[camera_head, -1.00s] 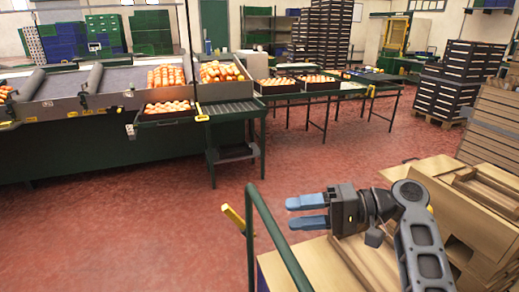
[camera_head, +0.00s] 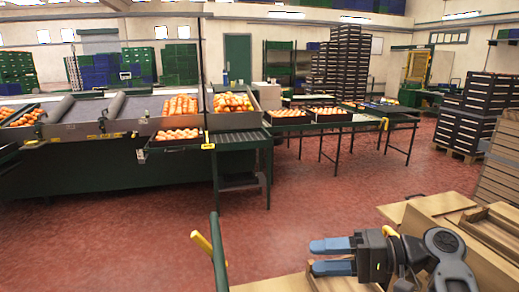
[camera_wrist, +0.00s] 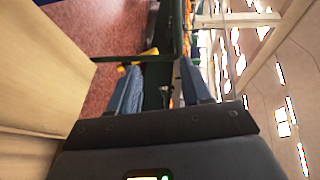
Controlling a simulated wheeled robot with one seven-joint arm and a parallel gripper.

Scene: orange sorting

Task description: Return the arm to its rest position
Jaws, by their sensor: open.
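My gripper (camera_head: 334,257) is at the lower right of the head view, pointing left. Its two blue fingers are apart with nothing between them. It is in front of the stacked wooden crates (camera_head: 436,207), over or near their left part; I cannot tell the exact gap. In the wrist view my gripper (camera_wrist: 158,92) shows its two blue fingers spread and empty. A pale wooden panel (camera_wrist: 45,65) stands close to the left of the fingers there.
A green rail (camera_head: 218,255) with a yellow handle (camera_head: 202,245) stands left of my gripper. The sorting line (camera_head: 100,160) with oranges (camera_head: 178,134) is farther back. Dark crate stacks (camera_head: 488,100) stand at the right. The red floor (camera_head: 320,200) between is clear.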

